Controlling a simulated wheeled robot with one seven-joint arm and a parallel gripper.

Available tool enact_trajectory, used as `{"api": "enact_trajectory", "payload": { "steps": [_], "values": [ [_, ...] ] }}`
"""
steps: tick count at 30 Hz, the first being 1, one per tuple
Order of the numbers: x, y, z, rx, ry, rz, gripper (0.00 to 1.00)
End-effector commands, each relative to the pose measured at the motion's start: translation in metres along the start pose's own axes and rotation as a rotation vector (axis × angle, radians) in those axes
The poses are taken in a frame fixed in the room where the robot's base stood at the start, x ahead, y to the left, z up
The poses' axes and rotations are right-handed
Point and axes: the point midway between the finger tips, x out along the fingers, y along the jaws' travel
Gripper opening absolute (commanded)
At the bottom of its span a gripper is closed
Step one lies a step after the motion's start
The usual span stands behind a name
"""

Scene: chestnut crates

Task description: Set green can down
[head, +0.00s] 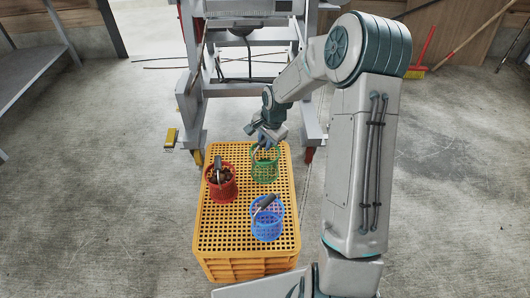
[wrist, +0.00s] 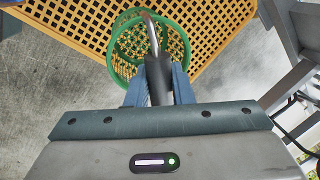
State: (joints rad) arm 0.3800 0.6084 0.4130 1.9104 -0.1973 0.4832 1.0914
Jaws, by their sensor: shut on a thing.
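The green can (head: 264,172) is a mesh bucket with a metal bail and a dark grip. It is over the far right part of the yellow crate's slatted top (head: 231,238). My gripper (head: 265,140) is above it. In the wrist view the blue-grey fingers (wrist: 158,88) are shut on the dark grip, and the green can (wrist: 117,48) hangs from or stands under it, looking empty. The can looks upright. I cannot tell whether its base touches the crate.
A red can (head: 222,191) holding brown chestnuts stands left of the green can. A blue can (head: 267,230) stands nearer, with its handle up. A grey metal frame (head: 190,105) stands behind the crate. The crate's near left top is bare.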

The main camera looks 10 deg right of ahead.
Motion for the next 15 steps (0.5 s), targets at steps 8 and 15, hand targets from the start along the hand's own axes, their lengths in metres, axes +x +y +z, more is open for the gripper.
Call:
{"api": "enact_trajectory", "payload": {
  "steps": [8,15],
  "values": [
    [0.037,0.008,0.0,0.001,-0.002,0.001,0.0],
    [0.038,0.008,0.0,0.0,0.0,-0.001,0.0]
  ]
}}
